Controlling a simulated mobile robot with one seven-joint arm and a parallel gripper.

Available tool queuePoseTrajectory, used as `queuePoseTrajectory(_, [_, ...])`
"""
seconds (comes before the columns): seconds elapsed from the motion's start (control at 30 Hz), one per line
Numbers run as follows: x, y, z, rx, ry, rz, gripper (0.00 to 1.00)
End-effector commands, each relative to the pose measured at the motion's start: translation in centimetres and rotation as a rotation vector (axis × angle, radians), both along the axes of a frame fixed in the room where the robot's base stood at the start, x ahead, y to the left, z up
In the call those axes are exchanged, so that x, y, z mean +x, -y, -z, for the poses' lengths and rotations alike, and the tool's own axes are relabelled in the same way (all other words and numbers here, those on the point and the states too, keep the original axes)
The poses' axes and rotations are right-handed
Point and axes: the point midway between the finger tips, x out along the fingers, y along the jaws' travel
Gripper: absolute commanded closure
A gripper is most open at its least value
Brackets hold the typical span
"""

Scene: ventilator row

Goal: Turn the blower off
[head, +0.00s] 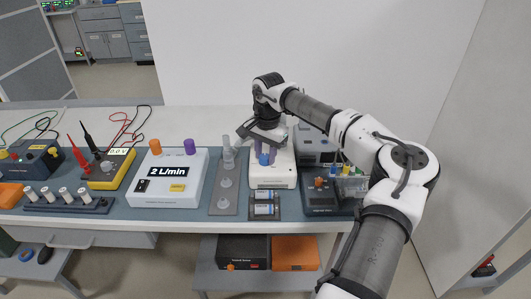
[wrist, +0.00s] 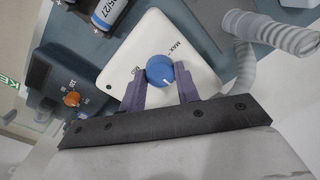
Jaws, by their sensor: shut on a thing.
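The blower is a white box (head: 271,180) on the blue-grey mat, right of the middle in the head view. Its blue knob (head: 264,159) is on top. In the wrist view the knob (wrist: 158,69) sits on the white face with "MAX" printed near it and a smaller label by the left finger, too blurred to read surely. A short pale mark shows on the knob. My gripper (wrist: 160,80) points down at the blower, shut on the knob with one purple-grey finger on each side. In the head view my wrist partly hides the blower's back.
A battery holder (head: 264,206) lies in front of the blower, and a grey strip with fittings (head: 224,198) is at its left. A dark box with an orange knob (head: 320,196) stands close at right. A flow meter (head: 166,188) reads 2 L/min. A corrugated hose (wrist: 285,35) shows near the blower.

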Motion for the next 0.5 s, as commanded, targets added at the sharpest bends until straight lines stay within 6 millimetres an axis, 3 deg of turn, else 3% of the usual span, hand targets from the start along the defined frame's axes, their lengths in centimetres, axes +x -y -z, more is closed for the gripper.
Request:
queuePoseTrajectory(0.03, [0.04,-0.12,-0.13,0.002,0.003,-0.003,0.91])
queuePoseTrajectory(0.07, [0.04,-0.12,-0.13,0.002,0.003,-0.003,0.66])
queuePoseTrajectory(0.2, [0.02,-0.09,-0.08,0.001,0.002,-0.002,0.47])
queuePoseTrajectory(0.5, [0.01,-0.01,-0.11,-0.001,0.001,0.0,0.47])
